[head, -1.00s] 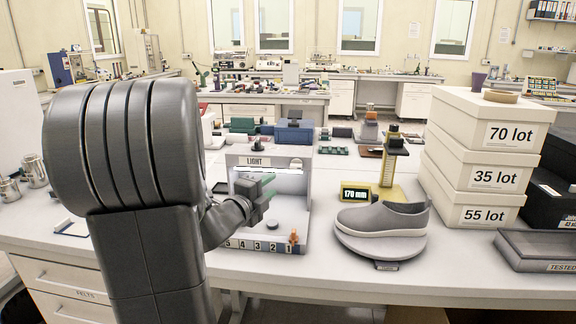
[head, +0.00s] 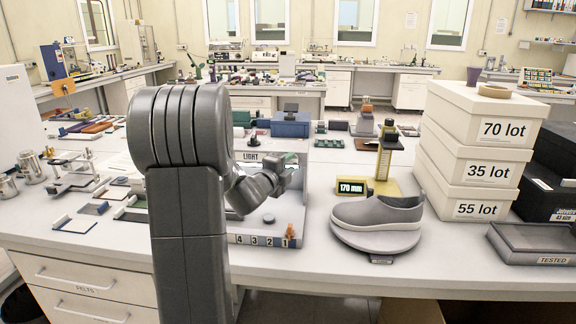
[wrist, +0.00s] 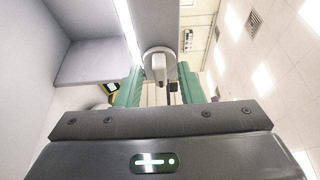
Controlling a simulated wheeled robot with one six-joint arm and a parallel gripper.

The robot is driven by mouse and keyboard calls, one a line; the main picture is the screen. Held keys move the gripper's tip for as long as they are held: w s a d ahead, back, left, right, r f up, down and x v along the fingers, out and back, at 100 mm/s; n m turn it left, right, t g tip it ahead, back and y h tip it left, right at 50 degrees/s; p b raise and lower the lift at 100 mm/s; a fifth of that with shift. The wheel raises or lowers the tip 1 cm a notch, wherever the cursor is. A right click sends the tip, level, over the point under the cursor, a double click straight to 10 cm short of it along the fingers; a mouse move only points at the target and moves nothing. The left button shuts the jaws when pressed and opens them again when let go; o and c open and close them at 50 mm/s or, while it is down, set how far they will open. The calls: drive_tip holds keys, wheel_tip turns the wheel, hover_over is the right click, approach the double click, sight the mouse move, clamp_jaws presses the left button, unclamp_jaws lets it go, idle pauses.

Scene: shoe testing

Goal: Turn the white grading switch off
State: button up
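The grey light box (head: 266,228) stands on the table with a LIGHT label on its top front edge, partly hidden behind my arm. In the wrist view its lamp strip (wrist: 128,28) glows white. A pale rounded piece (wrist: 158,62), which looks like the white switch, sits on a grey panel ahead of my fingers. I cannot tell its on or off position. My gripper (wrist: 160,92) has its two green fingers apart, one on each side of that piece in the picture; contact is not clear. In the head view my gripper (head: 290,174) is at the box's right front.
A grey shoe (head: 378,213) rests on a round stand right of the box, near a yellow gauge (head: 384,160) and a 170 mm display (head: 353,187). White lot boxes (head: 465,155) are stacked further right. An orange piece (head: 290,232) stands at the box's front right corner.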

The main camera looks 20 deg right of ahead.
drive_tip(key=shift+c, duration=0.4)
clamp_jaws()
